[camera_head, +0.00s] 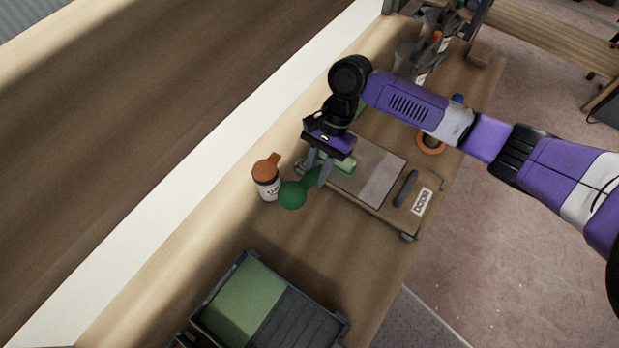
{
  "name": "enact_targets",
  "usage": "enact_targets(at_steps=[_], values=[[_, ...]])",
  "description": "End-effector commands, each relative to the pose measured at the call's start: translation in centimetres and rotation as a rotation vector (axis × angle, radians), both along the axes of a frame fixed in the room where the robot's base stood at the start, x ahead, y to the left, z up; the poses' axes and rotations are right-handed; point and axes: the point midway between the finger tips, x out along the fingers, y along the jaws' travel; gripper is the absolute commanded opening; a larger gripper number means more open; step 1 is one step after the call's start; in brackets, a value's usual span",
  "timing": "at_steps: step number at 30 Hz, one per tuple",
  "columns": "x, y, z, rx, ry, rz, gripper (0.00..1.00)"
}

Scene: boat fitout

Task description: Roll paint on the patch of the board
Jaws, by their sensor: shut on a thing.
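The board (400,213) lies on the bench, with a dark handle and a "DOOR" label at its right end. A paler grey patch (382,186) is on its face, beside a browner area. My gripper (322,172) is shut on a paint roller with a dark green handle (293,195), which sticks out to the lower left. The light green roller sleeve (346,164) is at the board's upper left part, left of the pale patch. I cannot tell if it touches the board. The paint tray (338,330), with green paint on its left part, stands at the bottom.
A white bottle with an orange top (266,182) stands close left of the roller handle. An orange ring (431,144) lies beyond the board, partly behind my arm. Bench surface between board and tray is clear. A white wall strip runs along the left.

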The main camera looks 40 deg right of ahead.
Motion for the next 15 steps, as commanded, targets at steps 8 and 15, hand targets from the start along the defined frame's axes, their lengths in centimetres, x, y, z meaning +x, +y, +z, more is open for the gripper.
enact_targets(at_steps=[8,15], values=[[0.1,-0.4,0.0,0.001,0.0,0.001,0.0],[0.3,-1.5,0.0,0.0,0.001,-0.002,0.0]])
